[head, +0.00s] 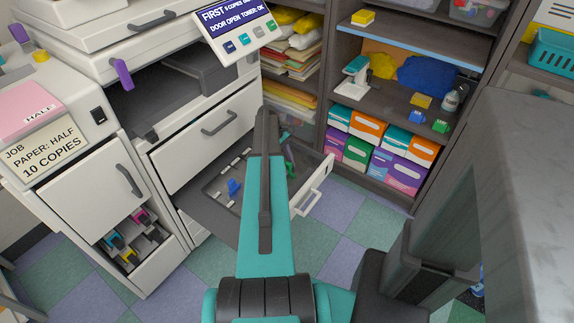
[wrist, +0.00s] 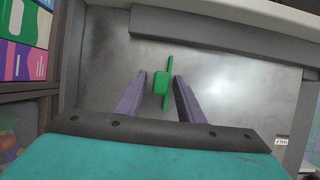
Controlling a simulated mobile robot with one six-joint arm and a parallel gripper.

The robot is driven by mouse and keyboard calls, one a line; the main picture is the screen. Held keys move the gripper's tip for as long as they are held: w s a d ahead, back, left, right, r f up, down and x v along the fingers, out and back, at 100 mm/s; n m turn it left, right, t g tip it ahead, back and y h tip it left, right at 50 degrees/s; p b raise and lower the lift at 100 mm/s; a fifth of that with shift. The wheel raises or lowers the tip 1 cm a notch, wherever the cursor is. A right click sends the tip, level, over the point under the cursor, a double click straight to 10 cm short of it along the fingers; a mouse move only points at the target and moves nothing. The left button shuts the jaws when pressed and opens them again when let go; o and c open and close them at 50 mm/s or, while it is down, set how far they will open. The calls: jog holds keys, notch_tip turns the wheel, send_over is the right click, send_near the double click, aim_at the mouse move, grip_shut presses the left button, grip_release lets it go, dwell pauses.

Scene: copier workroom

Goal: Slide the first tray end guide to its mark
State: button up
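The green end guide (wrist: 161,83), a small block with a thin upright plate, stands on the bare grey floor of the open paper tray (wrist: 225,85) in the wrist view. My gripper (wrist: 158,79) is open, with one purple-grey finger on each side of the guide and a visible gap on both sides. In the head view the pulled-out tray (head: 206,210) is low on the copier, and my arm covers its middle and my fingers. A bit of green (head: 290,170) shows just right of my arm. A blue guide (head: 234,187) sits left of it. I cannot make out the mark.
Tray walls bound the space around the guide, with a dark bar (wrist: 220,35) along the top in the wrist view. The closed drawer (head: 207,140) is above the tray. A shelf of coloured paper boxes (head: 356,152) stands right of the tray; a grey cabinet (head: 525,190) is farther right.

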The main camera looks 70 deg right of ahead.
grip_shut()
jog(key=w+a, duration=0.1)
jog(key=a, duration=0.2)
jog(key=a+p, duration=0.1)
jog(key=a, duration=0.2)
jog(key=w+a+p, duration=0.1)
jog(key=a, duration=0.3)
jog(key=shift+w, duration=0.35)
grip_release()
